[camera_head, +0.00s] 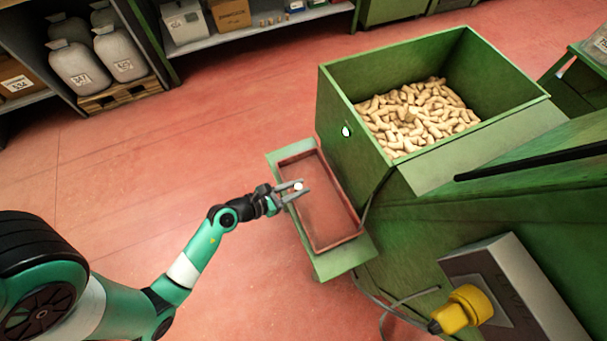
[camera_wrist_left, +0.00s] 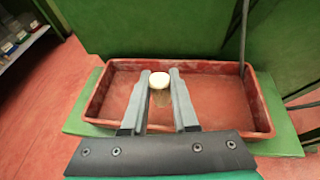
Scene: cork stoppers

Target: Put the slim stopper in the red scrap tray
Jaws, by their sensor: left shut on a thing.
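The red scrap tray (camera_head: 351,237) lies on a green ledge beside the green machine in the head view, and its rim also shows in the left wrist view (camera_wrist_left: 262,110). My left gripper (camera_head: 294,191) is over the tray's far left part. Its fingers (camera_wrist_left: 161,78) are shut on a small pale stopper (camera_wrist_left: 159,80), which shows as a white spot (camera_head: 298,186) in the head view. The stopper is between the fingertips, with its light end up. I cannot tell its height above the tray floor. No other stopper shows in the tray. My right gripper is not in view.
A green hopper (camera_head: 345,112) full of cork stoppers (camera_head: 420,115) stands behind and right of the tray. Cables hang near the ledge's right side. Red floor at left is clear.

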